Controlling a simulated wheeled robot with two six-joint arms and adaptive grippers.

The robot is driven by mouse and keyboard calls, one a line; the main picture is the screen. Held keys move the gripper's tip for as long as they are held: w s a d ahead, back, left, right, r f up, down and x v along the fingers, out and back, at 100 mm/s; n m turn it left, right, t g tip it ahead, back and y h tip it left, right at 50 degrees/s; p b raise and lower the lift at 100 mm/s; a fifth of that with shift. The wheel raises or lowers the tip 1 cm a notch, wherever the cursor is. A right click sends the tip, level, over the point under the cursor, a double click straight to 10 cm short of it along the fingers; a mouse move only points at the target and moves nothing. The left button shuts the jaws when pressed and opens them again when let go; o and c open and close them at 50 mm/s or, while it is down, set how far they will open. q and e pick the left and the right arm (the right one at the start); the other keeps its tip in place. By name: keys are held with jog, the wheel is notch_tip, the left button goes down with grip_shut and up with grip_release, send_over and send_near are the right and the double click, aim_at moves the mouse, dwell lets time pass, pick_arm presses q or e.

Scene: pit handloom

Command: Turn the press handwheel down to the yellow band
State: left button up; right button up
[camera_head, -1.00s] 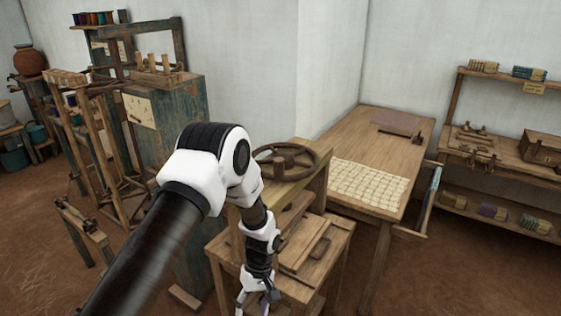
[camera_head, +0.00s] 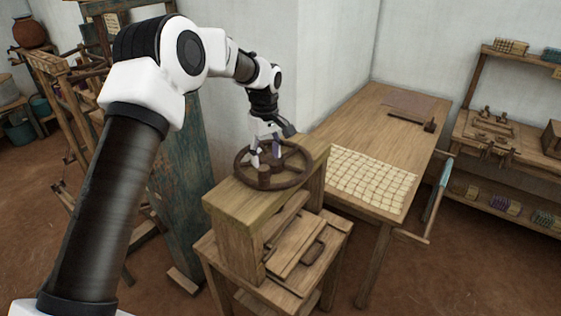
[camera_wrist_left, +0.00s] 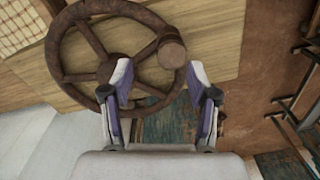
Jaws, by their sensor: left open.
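The press (camera_head: 238,205) is a wooden frame on a small wooden stand. Its handwheel (camera_head: 300,171) is a dark brown spoked wheel lying flat on top. In the left wrist view the wheel (camera_wrist_left: 66,42) shows a round knob (camera_wrist_left: 172,54) on its rim. My left gripper (camera_head: 264,161) is over the wheel in the head view. In the left wrist view the open gripper (camera_wrist_left: 163,88) has the knob just beyond its fingertips, with nothing seen between them. Contact cannot be told. I see no yellow band. My right gripper is not in view.
A wooden table (camera_head: 400,115) with a cream gridded sheet (camera_head: 372,186) stands right of the press. A shelf unit (camera_head: 520,165) is at the far right. Bare floor lies in front.

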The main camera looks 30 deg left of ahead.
aim_at(263, 177)
pick_arm(q)
jog(key=s+f+p, duration=0.2)
jog(key=shift+s+f, duration=0.25)
jog(key=shift+s, duration=0.05)
jog(key=f, duration=0.2)
jog(key=w+f+p, duration=0.1)
jog(key=f, duration=0.1)
jog(key=shift+w+f, duration=0.35)
jog(key=shift+w, duration=0.05)
jog(key=shift+s+r, duration=0.2)
jog(key=shift+s, duration=0.05)
jog(key=shift+c, duration=1.1)
jog(key=shift+s+r, duration=0.15)
jog(key=shift+s, duration=0.1)
jog(key=c, duration=0.5)
grip_shut()
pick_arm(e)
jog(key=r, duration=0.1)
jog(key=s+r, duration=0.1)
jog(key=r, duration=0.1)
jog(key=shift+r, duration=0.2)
